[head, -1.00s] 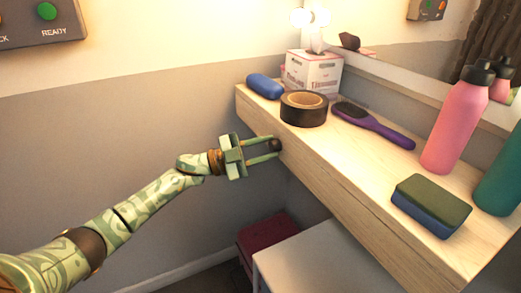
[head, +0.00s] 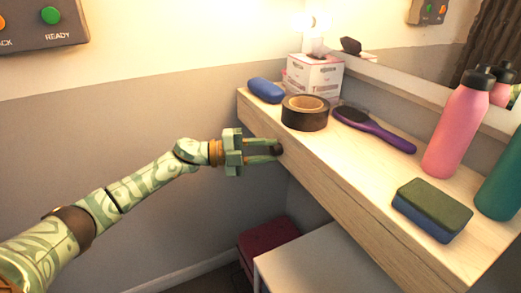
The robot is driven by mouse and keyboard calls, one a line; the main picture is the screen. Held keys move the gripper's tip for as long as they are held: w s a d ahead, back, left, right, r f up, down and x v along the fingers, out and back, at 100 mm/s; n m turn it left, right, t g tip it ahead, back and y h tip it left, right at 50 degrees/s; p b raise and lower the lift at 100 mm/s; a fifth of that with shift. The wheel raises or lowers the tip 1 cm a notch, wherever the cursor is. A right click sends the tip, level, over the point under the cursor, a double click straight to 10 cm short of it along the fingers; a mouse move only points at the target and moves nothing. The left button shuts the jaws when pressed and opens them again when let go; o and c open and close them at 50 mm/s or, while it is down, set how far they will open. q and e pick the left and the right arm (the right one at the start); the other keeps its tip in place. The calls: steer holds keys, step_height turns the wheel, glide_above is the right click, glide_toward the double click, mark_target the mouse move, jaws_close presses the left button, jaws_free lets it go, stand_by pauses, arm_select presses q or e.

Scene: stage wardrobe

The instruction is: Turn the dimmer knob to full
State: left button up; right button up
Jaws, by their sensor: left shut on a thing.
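The dimmer knob (head: 276,150) is a small dark round knob on the front face of the wooden shelf (head: 330,190), near its left end. My left gripper (head: 277,149) reaches in from the left and is shut on the knob, one green finger above it and one below. The fingers partly cover the knob, and no pointer mark or scale can be made out. A lamp (head: 313,22) glows brightly at the back beside the mirror. My right gripper is out of view.
On the shelf are a blue case (head: 265,90), a tape roll (head: 304,118), a tissue box (head: 315,75), a purple hairbrush (head: 375,130), a sponge (head: 431,208), a pink bottle (head: 456,130) and a teal bottle (head: 502,185). A white surface (head: 320,265) and a dark red box (head: 268,240) are below.

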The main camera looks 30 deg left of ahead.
arm_select(q)
steer(key=shift+w+a+r, duration=0.1)
steer(key=shift+a+r, duration=0.1)
steer(key=shift+r, duration=0.05)
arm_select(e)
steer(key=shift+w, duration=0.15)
arm_select(q)
steer(key=o, duration=1)
steer(key=shift+c, duration=0.2)
steer(key=shift+f, duration=0.1)
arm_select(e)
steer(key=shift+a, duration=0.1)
arm_select(q)
steer(key=shift+s+a, duration=0.3)
steer(key=shift+a, duration=0.05)
steer(key=p+v, duration=0.2)
steer(key=v, duration=1.3)
steer(key=shift+s+a+p, duration=0.2)
steer(key=shift+s+p, duration=0.1)
steer(key=shift+p, duration=0.05)
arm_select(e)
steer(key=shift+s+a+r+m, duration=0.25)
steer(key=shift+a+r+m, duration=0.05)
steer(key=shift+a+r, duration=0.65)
arm_select(q)
steer(key=shift+w, duration=0.1)
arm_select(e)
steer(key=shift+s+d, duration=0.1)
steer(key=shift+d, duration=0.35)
